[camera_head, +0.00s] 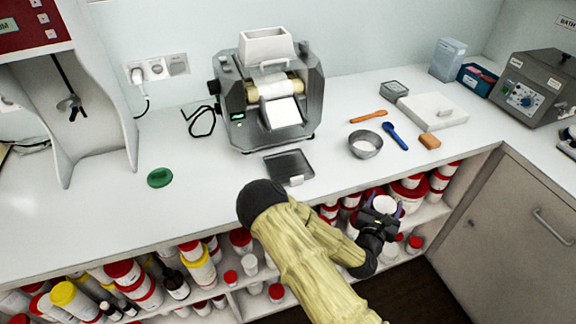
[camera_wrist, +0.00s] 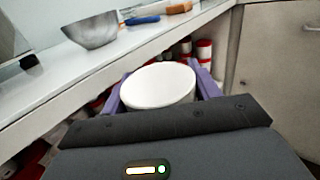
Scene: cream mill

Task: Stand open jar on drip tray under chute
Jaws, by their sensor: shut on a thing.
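My gripper (camera_head: 382,212) is shut on a white jar (camera_head: 384,205), held in front of the bench edge, to the right of and lower than the drip tray. In the wrist view the jar (camera_wrist: 160,86) sits between the purple fingers, with its pale round top facing up; I cannot make out the inside. The dark drip tray (camera_head: 283,165) lies bare on the bench in front of the mill (camera_head: 267,90). The mill's chute (camera_head: 282,112) faces the tray. A green lid (camera_head: 160,178) lies on the bench at the left.
A steel bowl (camera_head: 366,144), a blue spoon (camera_head: 395,136), an orange spatula (camera_head: 369,116) and an orange-brown block (camera_head: 430,142) lie right of the tray. Shelves of red-lidded containers (camera_head: 150,290) run below the bench edge. The bench between lid and tray is clear.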

